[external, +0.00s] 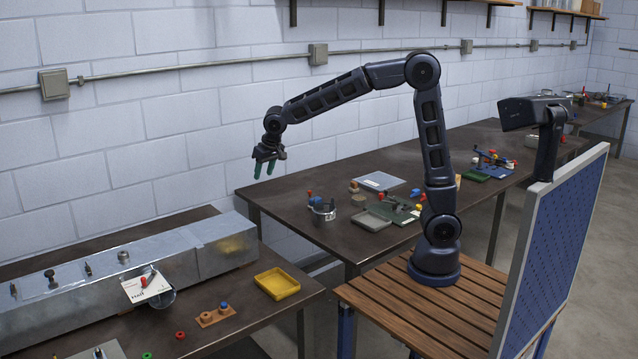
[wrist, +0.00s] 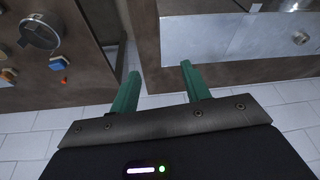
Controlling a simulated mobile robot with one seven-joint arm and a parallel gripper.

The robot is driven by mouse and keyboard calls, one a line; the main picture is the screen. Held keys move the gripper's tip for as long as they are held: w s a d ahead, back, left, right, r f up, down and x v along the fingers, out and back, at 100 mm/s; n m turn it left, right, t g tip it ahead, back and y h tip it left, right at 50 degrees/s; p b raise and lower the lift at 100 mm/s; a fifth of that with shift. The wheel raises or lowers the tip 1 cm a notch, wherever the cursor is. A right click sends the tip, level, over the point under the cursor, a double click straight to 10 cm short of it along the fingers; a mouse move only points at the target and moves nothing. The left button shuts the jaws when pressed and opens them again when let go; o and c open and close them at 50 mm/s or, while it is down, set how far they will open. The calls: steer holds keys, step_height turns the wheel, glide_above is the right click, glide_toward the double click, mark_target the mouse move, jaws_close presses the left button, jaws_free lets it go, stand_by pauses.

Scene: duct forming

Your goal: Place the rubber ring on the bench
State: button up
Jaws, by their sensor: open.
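My gripper (external: 264,168) is open, with its two green fingers pointing down in the air, high over the gap between the two benches near the wall. In the wrist view its fingers (wrist: 160,71) are spread apart with nothing between them. A small red ring (external: 180,335) and a small green ring (external: 147,356) lie near the front of the left bench (external: 245,318). I cannot tell which thing is the rubber ring. The second bench (external: 340,240) stands to the right.
A long metal duct (external: 190,252) runs along the left bench. A yellow tray (external: 277,284) and a wooden block with pegs (external: 216,315) are in front of it. A round metal container (external: 322,209) and a green board (external: 398,211) sit on the second bench.

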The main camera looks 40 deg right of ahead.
steer(key=s+d+r, duration=0.2)
steer(key=s+d, duration=0.1)
steer(key=d, duration=0.6)
steer(key=s+d+r+m, duration=0.1)
steer(key=s+d+r, duration=0.1)
steer(key=d, duration=0.7)
steer(key=s+d+r, duration=0.2)
steer(key=s+d, duration=0.1)
steer(key=d, duration=0.6)
steer(key=s+d+f+m+t+h, duration=0.1)
steer(key=s+d+f, duration=0.3)
steer(key=s+d, duration=1)
steer(key=s, duration=0.3)
steer(key=shift+s, duration=0.1)
